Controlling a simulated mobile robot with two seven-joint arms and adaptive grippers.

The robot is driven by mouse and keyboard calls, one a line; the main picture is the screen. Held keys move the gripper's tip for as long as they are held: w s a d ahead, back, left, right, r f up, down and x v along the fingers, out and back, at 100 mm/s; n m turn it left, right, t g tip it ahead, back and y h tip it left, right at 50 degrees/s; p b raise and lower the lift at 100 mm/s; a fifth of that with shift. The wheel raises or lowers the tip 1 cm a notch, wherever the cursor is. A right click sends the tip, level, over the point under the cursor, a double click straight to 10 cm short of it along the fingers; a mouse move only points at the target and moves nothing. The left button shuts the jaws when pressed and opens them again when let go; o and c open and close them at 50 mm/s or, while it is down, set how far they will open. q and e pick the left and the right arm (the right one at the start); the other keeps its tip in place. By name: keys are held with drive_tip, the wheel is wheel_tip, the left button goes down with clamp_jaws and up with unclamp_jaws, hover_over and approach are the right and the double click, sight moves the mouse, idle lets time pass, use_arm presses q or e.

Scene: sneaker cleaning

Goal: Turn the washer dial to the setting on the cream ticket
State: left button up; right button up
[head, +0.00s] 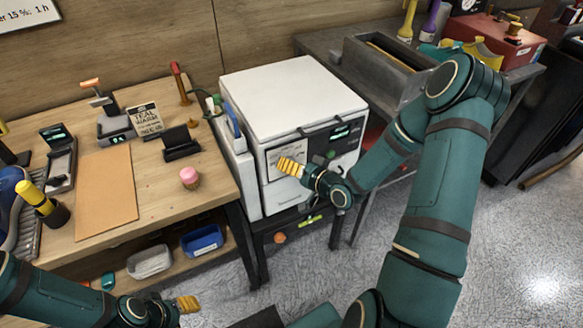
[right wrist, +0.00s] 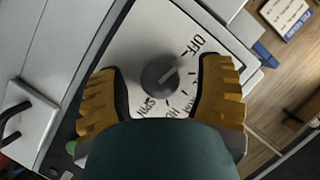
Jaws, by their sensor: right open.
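The washer (head: 290,90) is a white box with a dial plate on its front. In the right wrist view the grey dial (right wrist: 160,74) sits on a white plate marked OFF, SPIN and HOT, with other marks partly hidden. Its pale pointer line aims towards OFF. My right gripper (right wrist: 165,88) is open, one yellow finger on each side of the dial; contact cannot be told. In the head view my right gripper (head: 291,167) covers the dial. A cream ticket (head: 145,120) stands on the wooden bench; its top word looks like TEAL, the rest is hard to read. My left gripper (head: 187,304) is low, far from the washer.
The wooden bench (head: 105,195) left of the washer holds a black stand (head: 180,142), a pink-topped jar (head: 190,178) and a brown mat. A grey bench with a metal trough (head: 388,66) stands to the right. A blue bin (head: 202,240) sits on the low shelf.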

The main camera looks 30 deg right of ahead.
drive_tip(key=shift+w, duration=0.15)
drive_tip(key=shift+o, duration=0.2)
clamp_jaws()
